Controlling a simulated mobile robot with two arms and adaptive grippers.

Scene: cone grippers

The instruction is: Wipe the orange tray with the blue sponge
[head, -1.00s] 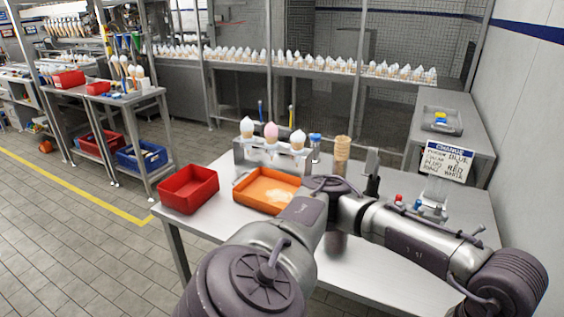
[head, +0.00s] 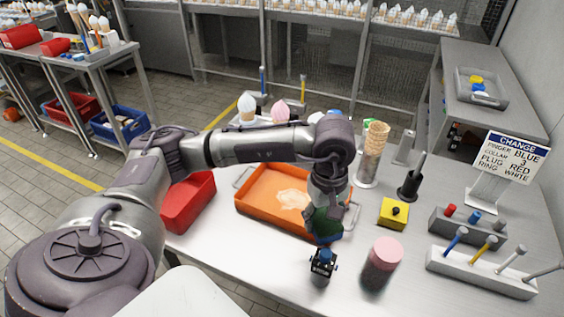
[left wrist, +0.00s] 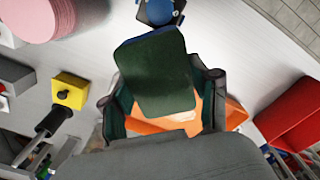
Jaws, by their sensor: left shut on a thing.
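The orange tray (head: 247,204) lies on the metal table, with a pale smear on its floor; part of it also shows in the left wrist view (left wrist: 236,112). My left gripper (head: 325,208) points down at the tray's right front corner, in front of part of its right side. It is shut on the sponge (head: 322,224), which shows a dark green face in the left wrist view (left wrist: 155,72). A bluish part shows at its lower edge in the head view. I cannot tell whether it touches the tray. My right gripper is not in view.
A red bin (head: 188,203) stands left of the tray. A small black stand with a blue top (head: 322,265) and a pink-topped cylinder (head: 381,264) stand in front. A yellow block (head: 393,213), stacked cones (head: 374,150) and tool racks (head: 480,272) are to the right.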

